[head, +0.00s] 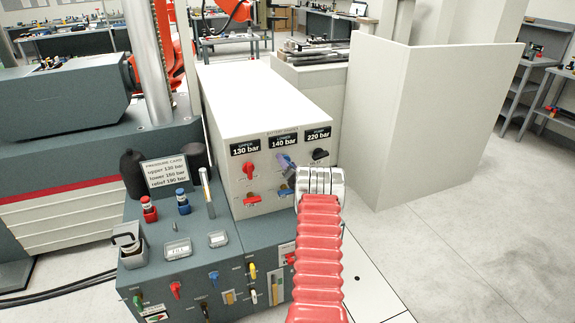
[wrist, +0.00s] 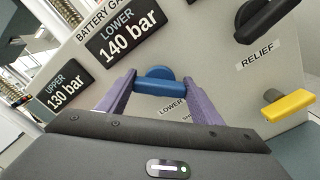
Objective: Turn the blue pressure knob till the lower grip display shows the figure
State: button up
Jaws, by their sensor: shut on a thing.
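The lower grip display (head: 283,141) on the front of the pale cabinet reads 140 bar; it also shows in the wrist view (wrist: 127,36). The blue pressure knob (wrist: 157,86) is below that display. My gripper (wrist: 158,80) has its two purple fingers on either side of the knob and is shut on it. In the head view my red arm and wrist hide most of the gripper and the knob. A pressure card (head: 167,172) stands on the console; it lists upper 130 bar, a lower figure that looks like 150 bar, and relief 190 bar.
Left of the lower display, the upper display (head: 244,147) reads 130 bar, above a red knob (head: 249,170). At right the pump display (head: 318,133) reads 220 bar, above a black relief knob (head: 319,154). A yellow lever (wrist: 288,105) is close right of my gripper.

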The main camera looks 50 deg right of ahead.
jog(key=shift+a+f, duration=0.25)
jog(key=shift+f, duration=0.2)
jog(key=o, duration=0.7)
jog(key=shift+w, duration=0.1)
jog(key=o, duration=0.4)
jog(key=shift+d+r, duration=0.2)
jog(key=shift+r, duration=0.05)
jog(key=shift+c, duration=0.2)
jog(key=v, duration=1.4)
jog(key=shift+f, duration=0.1)
jog(key=shift+c, duration=0.3)
